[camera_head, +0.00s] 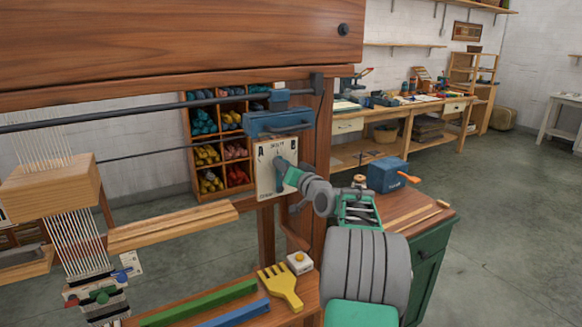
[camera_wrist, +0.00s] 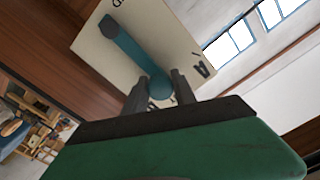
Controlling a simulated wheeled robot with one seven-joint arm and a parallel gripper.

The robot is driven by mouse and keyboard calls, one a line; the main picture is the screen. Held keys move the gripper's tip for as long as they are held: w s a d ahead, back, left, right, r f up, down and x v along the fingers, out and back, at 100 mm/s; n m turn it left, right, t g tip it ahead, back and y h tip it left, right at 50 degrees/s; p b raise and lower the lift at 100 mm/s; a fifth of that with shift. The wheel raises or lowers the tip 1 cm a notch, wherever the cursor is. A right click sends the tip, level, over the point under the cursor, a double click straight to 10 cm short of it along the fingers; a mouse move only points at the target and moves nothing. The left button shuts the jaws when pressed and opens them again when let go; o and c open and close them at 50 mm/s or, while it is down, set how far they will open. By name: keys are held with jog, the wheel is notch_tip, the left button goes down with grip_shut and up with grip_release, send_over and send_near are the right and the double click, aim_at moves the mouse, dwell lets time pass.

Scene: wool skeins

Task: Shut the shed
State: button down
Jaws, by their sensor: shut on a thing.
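A pale plate (camera_head: 264,180) with a letter A and small dark marks is fixed on the loom's right upright post. A teal lever (camera_head: 281,162) is on the plate; in the wrist view the lever (camera_wrist: 128,47) runs from its pivot to a round knob (camera_wrist: 161,87). My gripper (camera_head: 288,174) is shut on this knob, one finger on each side, as the wrist view shows (camera_wrist: 160,92). White warp threads (camera_head: 88,228) run through a wooden block (camera_head: 48,190) at left. My wrist covers part of the plate in the head view.
A wooden bench at the front holds a yellow comb (camera_head: 280,287), a green bar (camera_head: 200,302), a blue bar (camera_head: 235,314) and a white block with a knob (camera_head: 299,262). A green cabinet (camera_head: 428,270) with a blue box (camera_head: 386,174) stands at right. Open floor lies beyond.

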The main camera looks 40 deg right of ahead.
jog(key=c, duration=1)
grip_release()
jog(key=shift+c, duration=0.2)
jog(key=s+a+b, duration=0.1)
jog(key=s, duration=0.6)
jog(key=shift+s, duration=0.4)
